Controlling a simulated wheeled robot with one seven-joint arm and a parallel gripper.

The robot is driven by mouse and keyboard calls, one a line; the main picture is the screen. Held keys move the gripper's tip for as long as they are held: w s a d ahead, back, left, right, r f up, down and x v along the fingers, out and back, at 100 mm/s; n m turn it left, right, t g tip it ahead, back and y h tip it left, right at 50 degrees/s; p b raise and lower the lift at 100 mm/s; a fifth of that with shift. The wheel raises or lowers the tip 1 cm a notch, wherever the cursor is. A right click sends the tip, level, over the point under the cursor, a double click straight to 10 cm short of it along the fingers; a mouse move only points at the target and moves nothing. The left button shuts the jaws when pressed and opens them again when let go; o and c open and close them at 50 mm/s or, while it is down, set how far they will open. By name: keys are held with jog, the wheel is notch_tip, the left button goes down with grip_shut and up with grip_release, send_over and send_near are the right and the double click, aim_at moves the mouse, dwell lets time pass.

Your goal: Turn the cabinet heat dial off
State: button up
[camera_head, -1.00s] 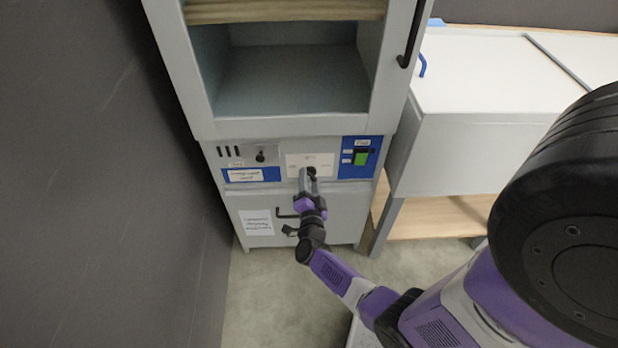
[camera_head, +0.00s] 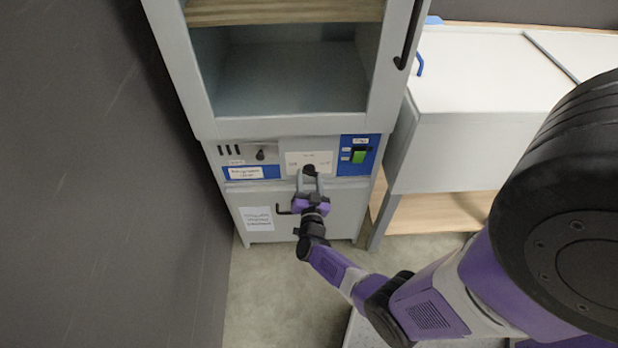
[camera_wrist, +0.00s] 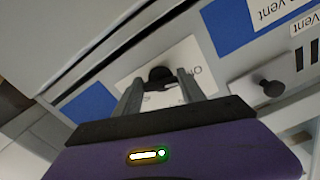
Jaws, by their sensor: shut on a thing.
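The cabinet's heat dial is a small black knob (camera_head: 309,170) on a white plate (camera_head: 296,159) in the middle of the control panel. In the wrist view the dial (camera_wrist: 160,75) sits between the two grey fingertips, and the plate is partly covered by the fingers. My gripper (camera_head: 310,177) is at the panel and shut on the dial; it also shows in the wrist view (camera_wrist: 159,80). Lettering is partly visible on the plate, but I cannot read the dial's setting.
A green switch (camera_head: 359,157) is on a blue panel to the right. A smaller black knob (camera_head: 261,155) is to the left. The upper compartment (camera_head: 290,85) is open and empty. A dark wall (camera_head: 90,180) stands close on the left, and a white-topped bench (camera_head: 490,85) on the right.

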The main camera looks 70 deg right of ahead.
dwell(0.3)
jog(key=o, duration=1.4)
jog(key=shift+c, duration=0.2)
jog(key=p+v, duration=0.1)
jog(key=v, duration=0.7)
jog(key=shift+d, duration=0.1)
